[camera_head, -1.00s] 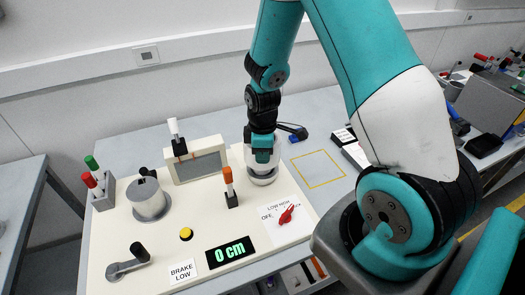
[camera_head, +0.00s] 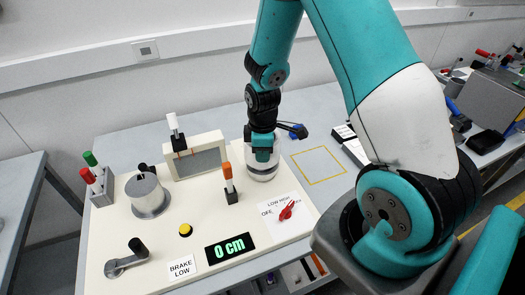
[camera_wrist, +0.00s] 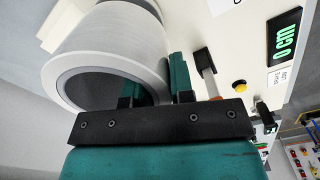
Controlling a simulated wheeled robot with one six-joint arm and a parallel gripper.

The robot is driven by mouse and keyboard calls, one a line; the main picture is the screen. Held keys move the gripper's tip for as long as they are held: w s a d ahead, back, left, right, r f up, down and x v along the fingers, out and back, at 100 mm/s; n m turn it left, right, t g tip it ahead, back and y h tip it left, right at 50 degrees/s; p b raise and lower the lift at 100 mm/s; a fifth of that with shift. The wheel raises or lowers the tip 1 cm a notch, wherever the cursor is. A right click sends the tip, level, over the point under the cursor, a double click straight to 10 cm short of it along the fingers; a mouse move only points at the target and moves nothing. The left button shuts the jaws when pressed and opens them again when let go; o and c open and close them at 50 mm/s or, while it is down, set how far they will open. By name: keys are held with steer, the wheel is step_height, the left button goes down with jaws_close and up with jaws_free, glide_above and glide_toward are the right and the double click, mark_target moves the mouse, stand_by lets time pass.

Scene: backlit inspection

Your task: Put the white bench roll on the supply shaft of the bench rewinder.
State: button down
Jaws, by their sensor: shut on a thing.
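The white bench roll (camera_head: 262,172) is upright at the back right of the cream bench rewinder (camera_head: 150,265). In the wrist view the roll (camera_wrist: 112,38) fills the upper left, with its grey rim and dark hollow end towards the camera. My gripper (camera_wrist: 156,82) is shut on the roll's wall, one finger at the hollow and the other outside. In the head view my gripper (camera_head: 263,157) is at the roll's top. The supply shaft is hidden, and I cannot tell whether the roll is around it or touching the deck.
A grey spool (camera_head: 148,197) stands at the left. A red knob (camera_head: 287,211) is in front. A yellow-outlined area (camera_head: 318,166) at the right is clear.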

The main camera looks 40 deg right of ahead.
mark_target(262, 168)
steer(key=shift+f+b, duration=1.1)
steer(key=shift+f, duration=0.4)
steer(key=shift+r, duration=0.1)
stand_by(1.1)
steer(key=shift+r+p, duration=1.5)
steer(key=shift+r, duration=0.15)
steer(key=shift+f, duration=0.25)
steer(key=shift+f+b, duration=1.3)
steer(key=shift+f, duration=0.15)
steer(key=shift+r, duration=0.2)
